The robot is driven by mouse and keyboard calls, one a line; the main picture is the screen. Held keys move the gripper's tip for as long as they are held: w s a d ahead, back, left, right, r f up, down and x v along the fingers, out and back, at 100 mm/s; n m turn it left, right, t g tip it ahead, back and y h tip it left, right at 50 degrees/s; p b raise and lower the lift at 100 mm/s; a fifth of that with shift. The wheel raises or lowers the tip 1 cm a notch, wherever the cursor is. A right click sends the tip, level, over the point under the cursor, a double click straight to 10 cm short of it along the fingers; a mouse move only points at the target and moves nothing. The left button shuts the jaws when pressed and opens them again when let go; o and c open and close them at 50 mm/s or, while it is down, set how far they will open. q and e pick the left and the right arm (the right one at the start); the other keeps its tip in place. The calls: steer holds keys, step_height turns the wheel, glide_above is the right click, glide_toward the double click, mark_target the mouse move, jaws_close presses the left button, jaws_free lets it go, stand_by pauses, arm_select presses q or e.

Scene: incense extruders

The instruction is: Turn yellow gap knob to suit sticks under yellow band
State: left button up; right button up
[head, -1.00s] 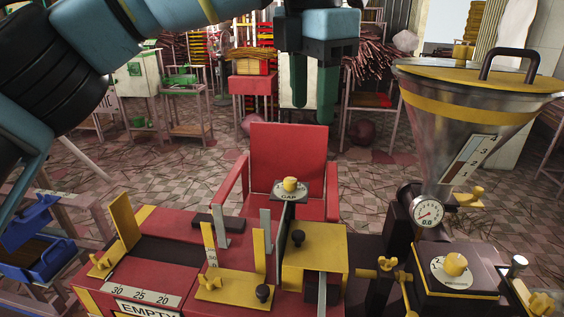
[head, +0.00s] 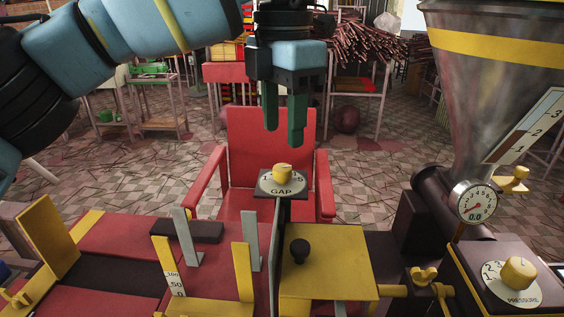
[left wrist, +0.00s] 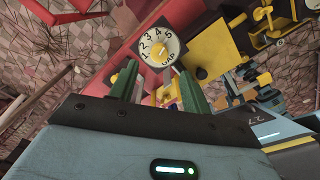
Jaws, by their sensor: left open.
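The yellow gap knob (head: 282,171) sits on a round white dial marked GAP, on a dark plate on a post. In the left wrist view the dial (left wrist: 148,54) shows the numbers 1 to 5 around the knob (left wrist: 161,47); I cannot tell its exact setting. My left gripper (head: 284,138) is open and empty, pointing down just above the knob, apart from it. In the left wrist view its green fingertips (left wrist: 156,78) lie either side below the dial. A yellow band (head: 490,48) rings the hopper. A stick bundle (head: 360,38) lies at the back.
A yellow block (head: 325,262) with a black knob stands in front of the dial. A red chair (head: 270,140) is behind it. The pressure gauge (head: 476,203) and pressure knob (head: 518,272) are at right. Upright yellow and grey plates stand at left.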

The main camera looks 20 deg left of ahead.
mark_target(282, 168)
arm_select(q)
step_height(282, 168, down, 5)
steer(key=shift+f+b, duration=0.15)
steer(key=shift+b, duration=0.3)
steer(key=shift+f, duration=0.85)
arm_select(e)
steer(key=shift+x, duration=0.8)
arm_select(q)
steer(key=c, duration=1)
arm_select(e)
steer(key=shift+s+r, duration=0.1)
steer(key=shift+s, duration=0.05)
arm_select(q)
steer(key=shift+r, duration=0.1)
arm_select(e)
steer(key=shift+r, duration=0.1)
